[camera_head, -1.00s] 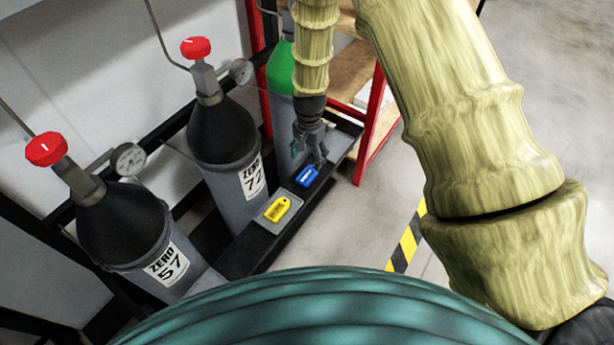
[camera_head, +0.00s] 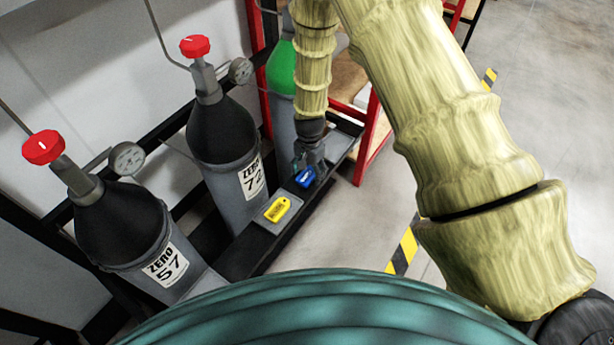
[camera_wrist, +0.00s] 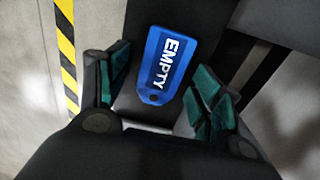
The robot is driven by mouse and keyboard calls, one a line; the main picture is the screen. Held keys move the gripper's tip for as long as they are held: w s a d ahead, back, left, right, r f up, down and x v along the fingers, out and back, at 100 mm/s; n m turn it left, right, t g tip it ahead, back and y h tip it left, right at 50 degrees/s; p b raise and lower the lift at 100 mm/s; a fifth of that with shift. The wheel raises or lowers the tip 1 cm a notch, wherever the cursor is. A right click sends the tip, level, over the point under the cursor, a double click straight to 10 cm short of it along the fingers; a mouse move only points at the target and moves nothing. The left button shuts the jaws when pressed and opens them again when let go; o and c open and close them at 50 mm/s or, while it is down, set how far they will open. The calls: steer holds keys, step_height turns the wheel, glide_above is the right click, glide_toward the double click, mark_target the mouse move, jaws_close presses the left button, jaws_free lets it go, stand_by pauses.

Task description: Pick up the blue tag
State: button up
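The blue tag (camera_head: 305,177) lies flat on the dark ledge in front of the cylinders. In the wrist view the blue tag (camera_wrist: 168,62) carries the word EMPTY, and its narrow end with a hole points toward my gripper. My gripper (camera_head: 308,165) is just above the tag, pointing down. In the wrist view my gripper (camera_wrist: 155,88) is open, with one finger to the left of the tag and one to the right. Neither finger appears to touch it.
A yellow tag (camera_head: 277,209) lies on a grey plate nearer on the same ledge (camera_head: 300,212). Gas cylinders labelled ZERO 72 (camera_head: 232,165) and ZERO 57 (camera_head: 140,245) stand to the left, and a green-topped cylinder (camera_head: 281,75) behind. A red rack post (camera_head: 369,135) stands to the right.

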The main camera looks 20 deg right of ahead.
steer(key=c, duration=0.9)
steer(key=shift+c, duration=0.3)
steer(key=shift+r, duration=0.15)
